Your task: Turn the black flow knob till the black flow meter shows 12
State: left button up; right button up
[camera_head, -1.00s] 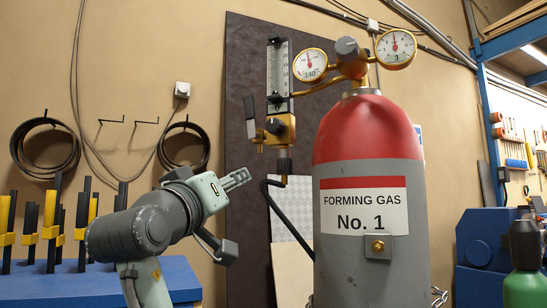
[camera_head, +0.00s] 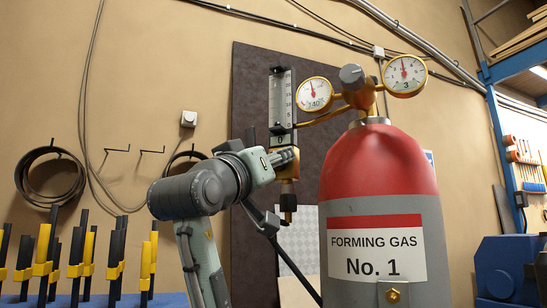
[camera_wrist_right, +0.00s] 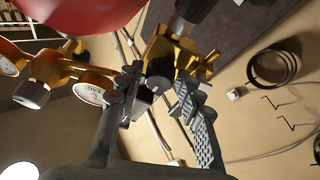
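The black flow meter (camera_head: 281,98) is an upright clear tube with a pale scale on a brass valve block; its reading is too small to tell. One arm shows in the head view, and its gripper (camera_head: 284,158) is at the brass block and hides the knob there. The right wrist view matches this place, so I take it as my right gripper (camera_wrist_right: 160,76). Its two ridged fingers stand apart, with the round black flow knob (camera_wrist_right: 160,72) between their tips. I cannot tell whether they touch it. My left gripper is not in view.
The red-topped grey cylinder (camera_head: 375,200), labelled Forming Gas No. 1, stands close right of the gripper. Two round gauges (camera_head: 314,95) (camera_head: 405,75) sit on brass pipes above. A black hose fitting (camera_head: 288,205) hangs below the valve block. Yellow and black clamps stand at lower left.

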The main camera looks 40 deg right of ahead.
jog(key=shift+d, duration=0.1)
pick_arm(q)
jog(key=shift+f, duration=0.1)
pick_arm(e)
grip_shut()
jog(key=shift+w, duration=0.1)
pick_arm(q)
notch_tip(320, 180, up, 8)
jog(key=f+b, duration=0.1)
jog(key=b, duration=0.2)
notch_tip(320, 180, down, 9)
jog(key=p, duration=0.4)
pick_arm(e)
jog(key=shift+w+r+m+g+y, duration=0.15)
jog(key=shift+m+g, duration=1.6)
jog(key=shift+m, duration=2.4)
jog(key=shift+r+m+g+y, duration=0.1)
jog(key=shift+m+g, duration=1.6)
jog(key=shift+m, duration=2.4)
jog(key=shift+w+r+m+g+y, duration=0.15)
jog(key=shift+m+g, duration=1.6)
jog(key=shift+m, duration=2.4)
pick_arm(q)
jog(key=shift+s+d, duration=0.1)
pick_arm(e)
jog(key=shift+s+f, duration=0.1)
